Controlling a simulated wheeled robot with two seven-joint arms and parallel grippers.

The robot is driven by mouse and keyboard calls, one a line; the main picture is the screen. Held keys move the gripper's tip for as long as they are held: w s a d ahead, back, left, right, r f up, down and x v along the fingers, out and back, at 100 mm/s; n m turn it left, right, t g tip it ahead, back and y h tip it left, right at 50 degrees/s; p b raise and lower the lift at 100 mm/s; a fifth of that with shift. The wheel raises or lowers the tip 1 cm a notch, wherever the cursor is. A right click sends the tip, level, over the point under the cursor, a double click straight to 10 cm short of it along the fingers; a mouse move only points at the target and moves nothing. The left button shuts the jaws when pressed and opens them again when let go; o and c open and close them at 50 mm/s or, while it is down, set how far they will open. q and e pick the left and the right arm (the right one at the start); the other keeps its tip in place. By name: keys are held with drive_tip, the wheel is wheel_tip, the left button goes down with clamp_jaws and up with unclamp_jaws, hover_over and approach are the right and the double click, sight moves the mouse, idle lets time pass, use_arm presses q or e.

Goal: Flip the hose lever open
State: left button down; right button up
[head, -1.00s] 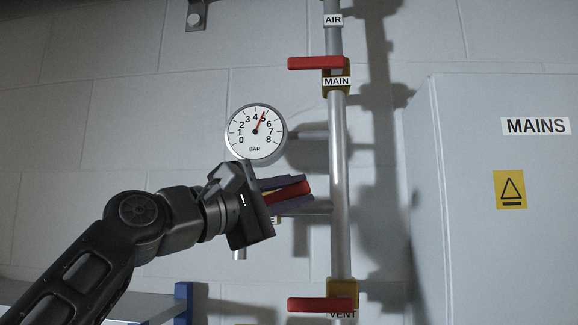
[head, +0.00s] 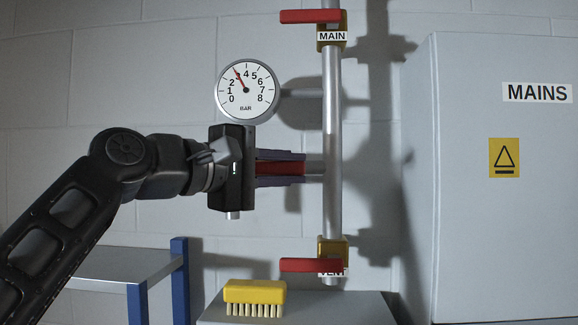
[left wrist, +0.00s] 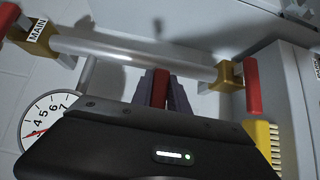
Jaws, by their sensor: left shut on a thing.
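My left gripper (head: 303,168) is shut on a red lever (head: 280,168), on the left side of the vertical pipe (head: 333,130). The lever lies level between the two purple fingers, in line with a short side pipe (head: 315,168). The gripper body hides the valve and any label there. In the left wrist view, the red lever (left wrist: 160,88) shows between the fingers, with the pipe (left wrist: 130,52) beyond. My right gripper is not in view.
A pressure gauge (head: 247,91) sits just above the gripper. Red levers marked MAIN (head: 310,16) and VENT (head: 311,265) are above and below. A grey MAINS cabinet (head: 500,230) stands right. A yellow brush (head: 254,297) lies on a grey surface (head: 350,309) below.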

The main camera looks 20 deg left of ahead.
use_arm(q)
drive_tip(key=c, duration=1.3)
unclamp_jaws()
drive_tip(key=shift+f, duration=0.1)
drive_tip(key=b+v, duration=0.1)
drive_tip(key=v, duration=0.6)
drive_tip(key=shift+s+a+b, duration=0.15)
drive_tip(key=shift+s+b, duration=0.2)
